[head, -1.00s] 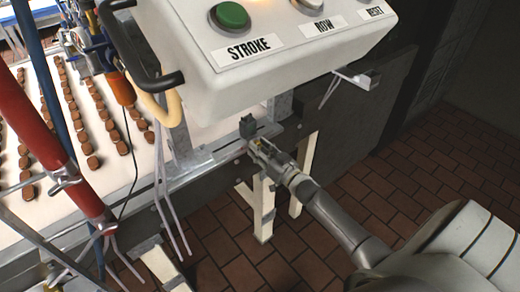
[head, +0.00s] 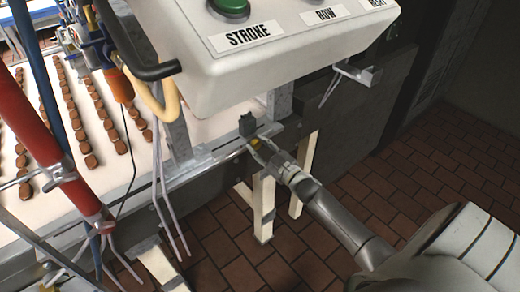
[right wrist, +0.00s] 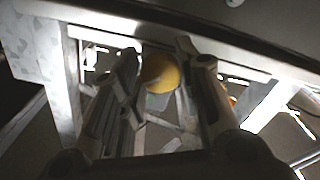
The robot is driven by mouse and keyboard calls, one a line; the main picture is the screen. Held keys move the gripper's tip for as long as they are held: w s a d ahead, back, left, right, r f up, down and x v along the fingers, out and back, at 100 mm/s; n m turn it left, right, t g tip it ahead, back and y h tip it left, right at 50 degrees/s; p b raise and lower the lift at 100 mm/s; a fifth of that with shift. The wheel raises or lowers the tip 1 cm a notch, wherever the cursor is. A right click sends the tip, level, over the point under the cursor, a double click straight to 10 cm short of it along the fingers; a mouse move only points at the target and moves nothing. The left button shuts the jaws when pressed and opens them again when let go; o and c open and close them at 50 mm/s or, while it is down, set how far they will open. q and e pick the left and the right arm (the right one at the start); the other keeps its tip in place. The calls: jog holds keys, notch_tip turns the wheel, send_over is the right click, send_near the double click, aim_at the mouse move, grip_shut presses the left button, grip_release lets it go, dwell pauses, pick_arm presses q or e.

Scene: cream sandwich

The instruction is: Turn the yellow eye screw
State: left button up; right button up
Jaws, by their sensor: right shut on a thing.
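The yellow eye screw (right wrist: 160,72) shows as a rounded yellow piece between my right gripper's fingers (right wrist: 156,68) in the right wrist view. In the head view my right gripper (head: 257,143) is at the metal rail beside the conveyor, below the control box. It is shut on the yellow eye screw, of which only a small yellowish patch shows there. A small dark block (head: 247,125) sits on the rail just beyond the fingertips. The screw's lower part is hidden. My left gripper is not in view.
The white control box (head: 250,55) with STROKE and ROW labels overhangs the rail. Brown biscuits lie in rows on the white belt (head: 112,185) at left. A red pipe (head: 40,125) and cables stand at the left. Open brick floor (head: 420,180) lies at right.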

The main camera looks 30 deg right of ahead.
jog(key=n+b, duration=0.1)
jog(key=n, duration=0.4)
jog(key=shift+n+b, duration=1)
jog(key=shift+n, duration=1.5)
jog(key=o, duration=1)
jog(key=s, duration=0.8)
jog(key=s+d, duration=0.1)
jog(key=s, duration=0.3)
